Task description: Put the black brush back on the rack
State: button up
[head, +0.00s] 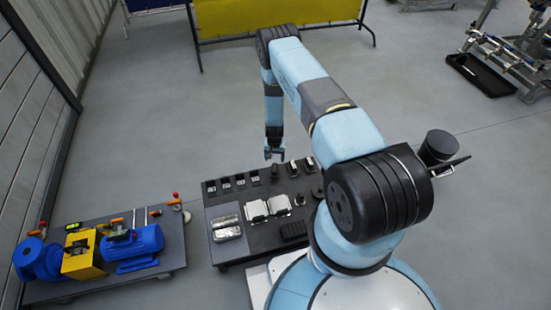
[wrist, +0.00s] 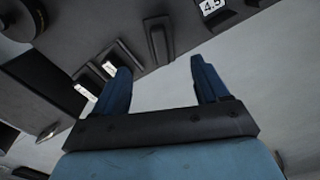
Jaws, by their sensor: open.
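My gripper (head: 274,154) points down above the back edge of a dark work table (head: 232,256). In the wrist view its two blue fingers (wrist: 160,66) are apart with nothing between them. A small black upright piece (head: 275,172) stands in the back row just below the gripper. A long black raised piece (wrist: 158,40) lies just beyond the fingertips in the wrist view. A black ridged block (head: 293,230) lies near the table's front right. I cannot tell which black piece is the brush. The back row of dark holders (head: 226,183) with white labels looks like the rack.
Silver metal blocks (head: 256,210) and a grey tray (head: 225,220) sit mid-table. A second bench (head: 160,268) on the left carries a blue motor (head: 132,247) and a yellow block (head: 80,262). A yellow panel (head: 270,15) stands behind. The floor behind the table is clear.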

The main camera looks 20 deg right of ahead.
jog(key=w+a+r+n+t, duration=0.1)
jog(key=w+r, duration=0.3)
jog(key=r, duration=0.9)
jog(key=w+r, duration=0.4)
jog(key=r, duration=1)
jog(key=s+r+n+t, duration=0.1)
jog(key=s+r, duration=0.1)
jog(key=r, duration=1.1)
jog(key=s+r, duration=0.2)
jog(key=r, duration=1.2)
jog(key=s+r+n+t, duration=0.1)
jog(key=s+r, duration=0.7)
jog(key=r, duration=0.2)
jog(key=s+r+t, duration=0.1)
jog(key=s+r, duration=0.8)
jog(key=r, duration=0.2)
jog(key=s+r, duration=0.3)
jog(key=s, duration=0.8)
jog(key=s+d+r+n+t, duration=0.1)
jog(key=s+r, duration=0.2)
jog(key=s, duration=0.9)
jog(key=shift+s+d+r+n+t, duration=0.15)
jog(key=shift+s+r+n+t, duration=0.1)
jog(key=shift+s+n+t, duration=0.05)
